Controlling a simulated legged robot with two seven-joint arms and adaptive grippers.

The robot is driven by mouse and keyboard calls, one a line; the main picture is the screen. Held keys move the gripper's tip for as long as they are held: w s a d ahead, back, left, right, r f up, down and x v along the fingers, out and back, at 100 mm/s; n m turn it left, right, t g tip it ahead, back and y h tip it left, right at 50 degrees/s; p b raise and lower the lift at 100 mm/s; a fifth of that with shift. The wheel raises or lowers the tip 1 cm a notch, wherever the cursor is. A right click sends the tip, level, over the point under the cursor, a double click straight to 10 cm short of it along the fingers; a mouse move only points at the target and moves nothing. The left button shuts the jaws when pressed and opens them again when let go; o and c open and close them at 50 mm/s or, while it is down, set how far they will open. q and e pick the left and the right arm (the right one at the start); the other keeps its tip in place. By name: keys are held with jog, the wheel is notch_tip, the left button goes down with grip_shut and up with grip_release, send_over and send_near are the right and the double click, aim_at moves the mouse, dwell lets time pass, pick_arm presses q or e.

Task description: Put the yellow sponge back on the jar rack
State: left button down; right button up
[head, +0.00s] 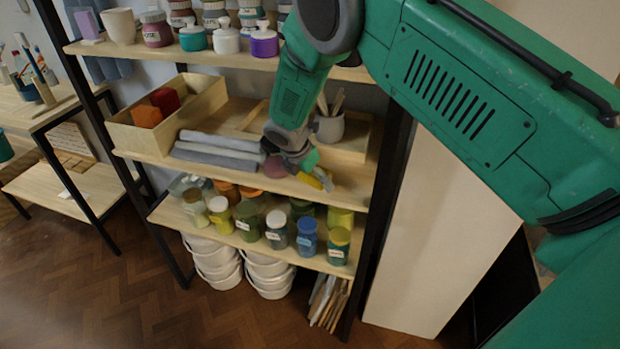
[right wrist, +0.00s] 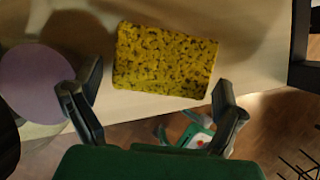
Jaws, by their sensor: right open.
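The yellow sponge (right wrist: 165,60) with dark speckles lies flat on the pale wooden shelf in the right wrist view. In the head view a bit of yellow, the sponge (head: 325,180), shows beside my gripper near the shelf's front edge, mostly hidden. My right gripper (head: 312,174) is open and empty over the middle shelf. In the right wrist view its two fingers (right wrist: 158,75) stand on either side of the sponge, with no clear contact. The jar rack (head: 150,145) is a dark-framed wooden shelf unit with jars above and below. My left gripper is out of view.
A mauve disc (head: 275,168) lies left of my gripper, by folded grey cloths (head: 218,150). A wooden box (head: 190,108) holds red and orange blocks. A pot with tools (head: 330,128) stands behind. Jars (head: 277,230) crowd the shelf below, with white buckets (head: 268,273) underneath.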

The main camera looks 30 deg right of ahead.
jog(key=v, duration=1.4)
jog(key=s+a+f+m+g+y, duration=0.15)
jog(key=s+f+m, duration=0.35)
jog(key=s+f, duration=0.5)
jog(key=s+a+f+m+y, duration=0.25)
jog(key=s+f+m, duration=0.25)
jog(key=s+f, duration=0.5)
jog(key=s+f+m, duration=0.2)
jog(key=s+m, duration=0.3)
jog(key=s, duration=0.3)
jog(key=s+d+f+m, duration=0.1)
jog(key=s+f+m, duration=0.1)
jog(key=s+m, duration=0.4)
jog(key=s, duration=0.3)
jog(key=shift+d+f+t+b, duration=0.2)
jog(key=shift+d+t+b, duration=0.05)
jog(key=shift+t+b, duration=0.15)
notch_tip(320, 180, down, 10)
jog(key=b, duration=1)
jog(key=shift+f, duration=0.2)
